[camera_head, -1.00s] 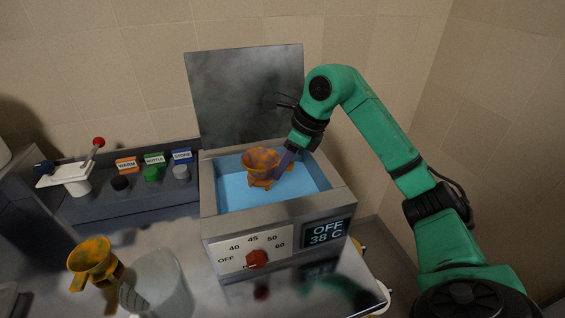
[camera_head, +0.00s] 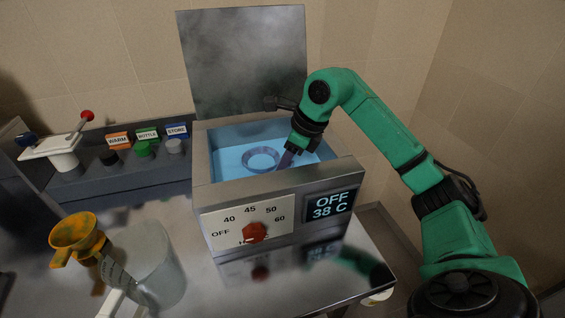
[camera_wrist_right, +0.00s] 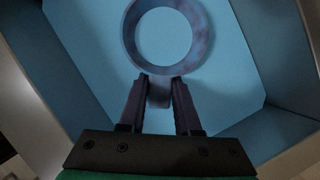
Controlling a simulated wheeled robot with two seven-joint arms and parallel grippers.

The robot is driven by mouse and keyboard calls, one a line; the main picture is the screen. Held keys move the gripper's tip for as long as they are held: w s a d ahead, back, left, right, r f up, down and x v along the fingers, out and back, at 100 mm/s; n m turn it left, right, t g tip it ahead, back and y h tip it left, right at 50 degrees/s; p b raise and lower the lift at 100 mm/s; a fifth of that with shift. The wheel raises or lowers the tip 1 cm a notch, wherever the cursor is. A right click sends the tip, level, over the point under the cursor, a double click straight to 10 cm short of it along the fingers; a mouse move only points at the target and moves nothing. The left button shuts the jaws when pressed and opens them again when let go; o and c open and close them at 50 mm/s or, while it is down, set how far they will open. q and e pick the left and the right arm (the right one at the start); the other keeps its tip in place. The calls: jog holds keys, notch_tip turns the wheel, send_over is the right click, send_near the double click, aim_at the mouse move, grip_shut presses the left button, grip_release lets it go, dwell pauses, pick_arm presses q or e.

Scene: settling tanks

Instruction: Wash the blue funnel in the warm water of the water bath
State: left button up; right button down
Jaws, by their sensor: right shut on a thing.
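The funnel (camera_head: 261,159) shows in the head view as a bluish-purple ring at the water in the water bath (camera_head: 207,196); its lower part is hidden under the surface. My right gripper (camera_head: 287,157) reaches down into the bath and is shut on the funnel at its near side. In the right wrist view the ring (camera_wrist_right: 163,75) lies just beyond the fingertips (camera_wrist_right: 159,90), with faint reddish patches on its right side. The bath's display (camera_head: 331,204) reads OFF and 38 C. Its red knob (camera_head: 255,233) sits on the front dial. My left gripper is not in view.
Another funnel, orange-yellow (camera_head: 72,231), stands at the left beside a clear beaker (camera_head: 160,270). Behind them are labelled buttons (camera_head: 143,148) and a red-tipped lever (camera_head: 86,115). The bath's raised lid (camera_head: 243,62) stands behind it.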

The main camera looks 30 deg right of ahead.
dwell(0.5)
jog(key=shift+w+d+r+p, duration=0.1)
jog(key=shift+w+r+p, duration=0.1)
jog(key=shift+w+p, duration=0.45)
jog(key=shift+p, duration=0.15)
jog(key=shift+w+d+f, duration=0.1)
jog(key=shift+f, duration=0.1)
jog(key=shift+s+f+b, duration=0.15)
jog(key=shift+s+b, duration=0.35)
jog(key=shift+s, duration=0.1)
jog(key=shift+s+a, duration=0.2)
